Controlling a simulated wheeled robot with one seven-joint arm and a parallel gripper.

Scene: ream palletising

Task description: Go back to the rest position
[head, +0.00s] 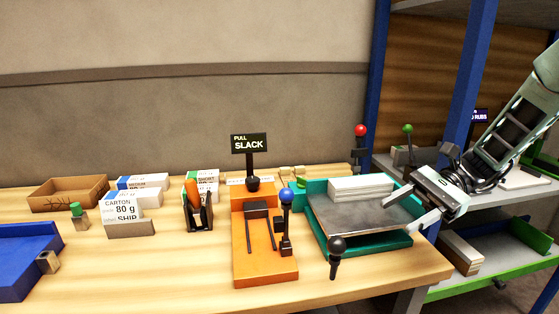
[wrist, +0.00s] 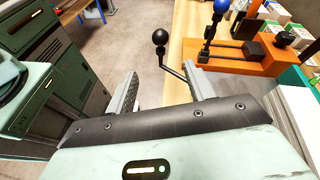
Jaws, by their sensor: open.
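My gripper (head: 398,210) is at the right of the head view, over the right side of the teal tray (head: 312,226). Its two fingers are spread and point left and down. In the wrist view the fingers of my gripper (wrist: 163,84) stand apart with nothing between them. A black-knobbed lever (wrist: 160,37) shows beyond the gap, and the bench edge runs past the right finger. A stack of white paper (head: 361,188) lies in the back of the tray, apart from the fingers. I cannot tell how high the fingers are above the tray.
An orange press (head: 262,270) with a blue-knobbed lever (head: 286,196) stands left of the tray. The black-knobbed lever (head: 337,246) stands at the tray's front. A blue post (head: 468,80) and green-edged shelf (head: 450,291) are close to my arm. Open floor (wrist: 130,45) shows beyond the bench.

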